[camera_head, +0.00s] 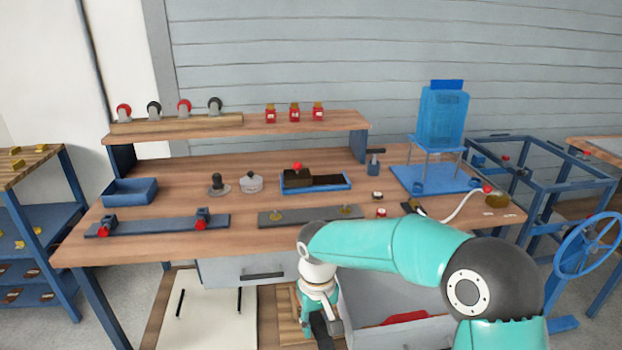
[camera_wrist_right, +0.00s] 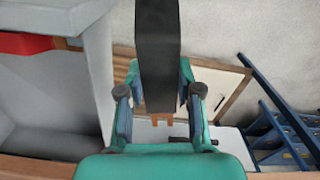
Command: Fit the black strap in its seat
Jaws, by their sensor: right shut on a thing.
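My right gripper (camera_head: 320,322) hangs in front of the bench, below the bench top, beside an open drawer. It is shut on the black strap (camera_head: 322,332), which is partly hidden by the gripper in the head view. In the right wrist view the strap (camera_wrist_right: 158,55) stands as a long dark flat band between the two fingers of the gripper (camera_wrist_right: 160,98), reaching past the top edge. I cannot tell which part is the strap's seat. My left gripper is not in view.
The open grey drawer (camera_head: 385,292) holds a red thing (camera_head: 405,317). On the bench (camera_head: 240,238) are a grey plate with brass studs (camera_head: 300,216), a blue bar with red clamps (camera_head: 155,226) and a blue tray (camera_head: 343,187). A blue handwheel (camera_head: 590,243) stands right.

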